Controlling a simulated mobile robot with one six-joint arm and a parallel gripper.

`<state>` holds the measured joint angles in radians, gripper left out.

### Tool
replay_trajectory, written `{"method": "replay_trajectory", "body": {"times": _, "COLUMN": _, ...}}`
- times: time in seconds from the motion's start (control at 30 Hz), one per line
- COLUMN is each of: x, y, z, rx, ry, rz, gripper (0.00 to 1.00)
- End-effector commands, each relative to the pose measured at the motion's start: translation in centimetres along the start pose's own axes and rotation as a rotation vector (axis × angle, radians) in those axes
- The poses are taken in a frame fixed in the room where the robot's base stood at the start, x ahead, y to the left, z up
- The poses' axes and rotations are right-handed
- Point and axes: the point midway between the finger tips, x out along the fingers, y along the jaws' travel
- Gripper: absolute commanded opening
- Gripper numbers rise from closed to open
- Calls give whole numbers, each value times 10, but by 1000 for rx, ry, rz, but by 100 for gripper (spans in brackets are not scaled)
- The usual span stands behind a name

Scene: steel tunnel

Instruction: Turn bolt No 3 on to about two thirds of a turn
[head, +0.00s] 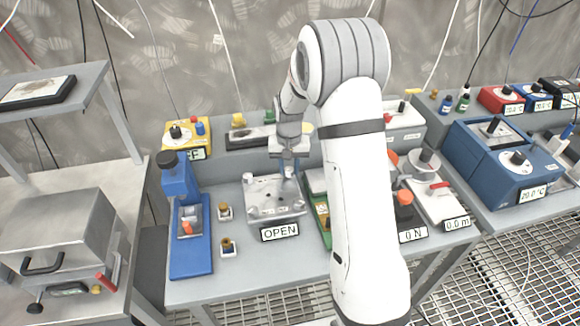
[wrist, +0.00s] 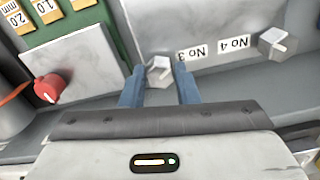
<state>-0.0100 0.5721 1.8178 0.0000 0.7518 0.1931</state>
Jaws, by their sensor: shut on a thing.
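Bolt No 3 (wrist: 158,71) is a grey hex bolt head on the light metal plate, beside the label "No 3" (wrist: 192,52) in the wrist view. My gripper (wrist: 160,78) has its two blue fingers on either side of this bolt, shut on it. Bolt No 4 (wrist: 277,43) stands to the right in the wrist view, next to its own label. The bolt under the gripper is too small to make out there.
A green board with a pale plate and a red knob (wrist: 49,87) lies close by on the left in the wrist view. A blue stand (head: 180,190) is left of the metal plate. A yellow box (head: 188,138) and blue boxes (head: 505,160) are also on the benches.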

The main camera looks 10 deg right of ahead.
Motion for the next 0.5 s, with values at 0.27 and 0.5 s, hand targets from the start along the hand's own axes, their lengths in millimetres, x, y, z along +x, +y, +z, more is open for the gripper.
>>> {"method": "replay_trajectory", "body": {"times": 0.27, "x": 0, "y": 0, "z": 0, "rx": 45, "ry": -1, "rz": 0, "gripper": 5}}
{"method": "replay_trajectory", "body": {"times": 0.5, "x": 0, "y": 0, "z": 0, "rx": 44, "ry": -1, "rz": 0, "gripper": 42}}
